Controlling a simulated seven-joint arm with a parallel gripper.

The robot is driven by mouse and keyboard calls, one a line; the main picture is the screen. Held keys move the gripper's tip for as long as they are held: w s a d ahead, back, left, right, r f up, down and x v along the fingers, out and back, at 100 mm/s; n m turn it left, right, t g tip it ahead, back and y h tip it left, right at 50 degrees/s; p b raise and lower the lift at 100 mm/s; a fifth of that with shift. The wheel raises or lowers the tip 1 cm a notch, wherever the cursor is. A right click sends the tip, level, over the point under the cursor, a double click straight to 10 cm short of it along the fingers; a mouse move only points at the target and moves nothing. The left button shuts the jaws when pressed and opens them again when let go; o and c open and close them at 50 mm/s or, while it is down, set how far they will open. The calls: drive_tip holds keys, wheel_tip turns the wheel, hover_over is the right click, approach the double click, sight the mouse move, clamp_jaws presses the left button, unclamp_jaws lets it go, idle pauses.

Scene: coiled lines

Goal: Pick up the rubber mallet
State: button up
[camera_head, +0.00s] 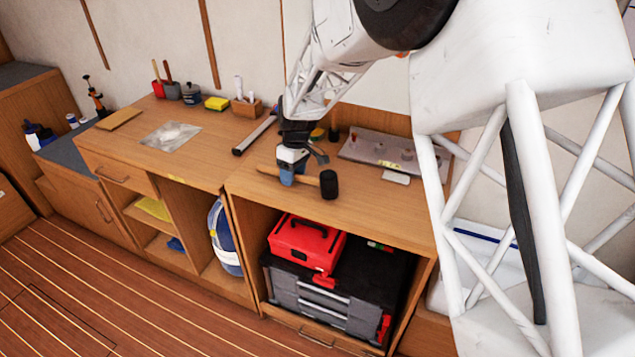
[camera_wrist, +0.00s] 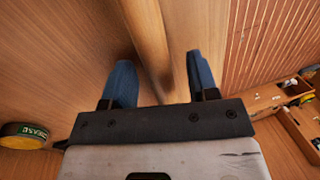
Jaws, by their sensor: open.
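The rubber mallet (camera_head: 328,184) lies on the right part of the wooden workbench, its black head to the right and its light wooden handle pointing left. My gripper (camera_head: 288,178) is down at the handle, left of the head. In the wrist view my gripper (camera_wrist: 161,78) is open, with a blue finger on each side of the mallet's handle (camera_wrist: 148,35). The handle runs between the fingers and passes out of sight under the gripper body. The mallet's head does not show in the wrist view. I cannot tell whether either finger touches the handle.
A dark tube (camera_head: 254,135) lies just left of my gripper. A metal tray (camera_head: 350,152) with small items and a white block (camera_head: 396,178) are to the right. A grease tin (camera_wrist: 22,135) stands near my gripper. Below is a red toolbox (camera_head: 305,243). The bench front is clear.

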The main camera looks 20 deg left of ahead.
clamp_jaws()
drive_tip(key=shift+r, duration=0.1)
idle(0.3)
drive_tip(key=shift+r, duration=0.85)
drive_tip(key=shift+s+d+r, duration=0.1)
drive_tip(key=shift+s+r, duration=0.05)
drive_tip(key=shift+r, duration=0.75)
drive_tip(key=s+d+r, duration=0.1)
drive_tip(key=s+d, duration=0.9)
drive_tip(key=s, duration=0.1)
drive_tip(key=shift+s+d+r, duration=0.15)
drive_tip(key=shift+s+d, duration=0.05)
drive_tip(key=shift+s, duration=0.15)
drive_tip(key=shift+w, duration=0.1)
